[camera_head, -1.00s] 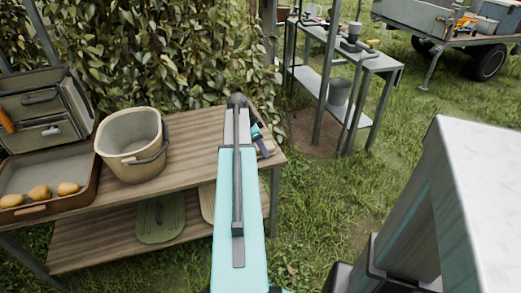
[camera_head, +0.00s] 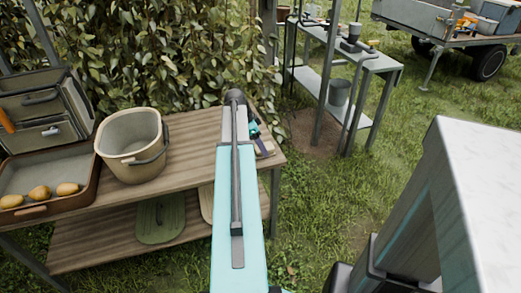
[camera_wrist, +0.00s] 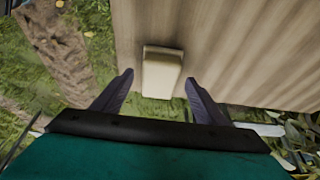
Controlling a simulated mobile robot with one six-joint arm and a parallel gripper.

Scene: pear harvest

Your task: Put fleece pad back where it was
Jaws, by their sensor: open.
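A cream block-shaped pad, which looks like the fleece pad (camera_wrist: 162,72), lies on the wooden bench top near its edge in the wrist view. My gripper (camera_wrist: 159,80) is open, with one dark finger on either side of the pad and a visible gap to each. The pad's near end lies between the fingertips; I cannot tell how far above the bench they are. In the head view my gripper (camera_head: 261,143) is over the right end of the bench, partly behind my arm. The pad is hidden there.
On the wooden bench (camera_head: 195,145), a beige bucket (camera_head: 130,160) stands left of my arm. Left of it an open case (camera_head: 45,172) holds several yellow-brown pears. A green board (camera_head: 160,218) is on the lower shelf. Grass lies right of the bench; foliage stands behind.

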